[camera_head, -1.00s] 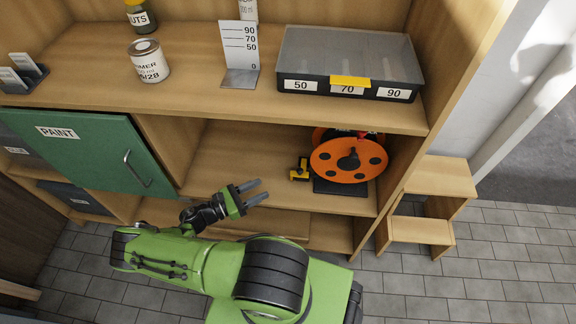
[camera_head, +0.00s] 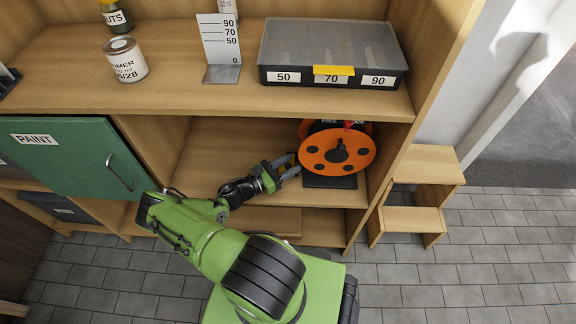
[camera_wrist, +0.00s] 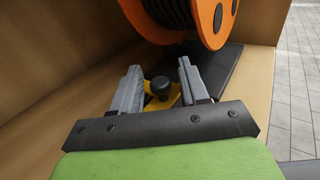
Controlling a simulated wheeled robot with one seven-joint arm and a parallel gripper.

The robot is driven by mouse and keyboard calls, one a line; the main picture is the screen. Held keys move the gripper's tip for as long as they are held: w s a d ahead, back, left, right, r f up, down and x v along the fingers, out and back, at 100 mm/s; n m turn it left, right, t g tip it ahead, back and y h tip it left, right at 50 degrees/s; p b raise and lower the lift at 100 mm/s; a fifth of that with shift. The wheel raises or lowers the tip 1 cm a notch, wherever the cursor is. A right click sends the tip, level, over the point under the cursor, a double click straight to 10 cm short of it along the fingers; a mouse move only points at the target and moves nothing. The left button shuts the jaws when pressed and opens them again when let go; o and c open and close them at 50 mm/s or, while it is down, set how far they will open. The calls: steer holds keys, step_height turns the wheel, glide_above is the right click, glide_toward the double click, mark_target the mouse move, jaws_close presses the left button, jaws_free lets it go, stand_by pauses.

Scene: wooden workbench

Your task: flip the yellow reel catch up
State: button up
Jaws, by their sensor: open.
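The orange reel (camera_head: 337,152) stands on a black base (camera_head: 330,181) on the lower shelf; its orange flanges (camera_wrist: 212,22) also show in the wrist view. The yellow catch (camera_wrist: 172,97) with a black knob sits in front of the reel, between my gripper's fingers in the wrist view. Its tilt is hard to tell. My gripper (camera_head: 287,170) is open at the left of the reel, its two grey fingers (camera_wrist: 160,82) on either side of the knob and apart from it. In the head view the catch is hidden behind my gripper.
The shelf above holds a black bin (camera_head: 333,55) with labels, a stand with numbers (camera_head: 220,48) and a tin (camera_head: 125,60). A side panel (camera_head: 405,130) bounds the reel on the right. A green door (camera_head: 75,160) is at left; a wooden step stool (camera_head: 415,195) stands on the floor.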

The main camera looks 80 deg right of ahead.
jaws_close()
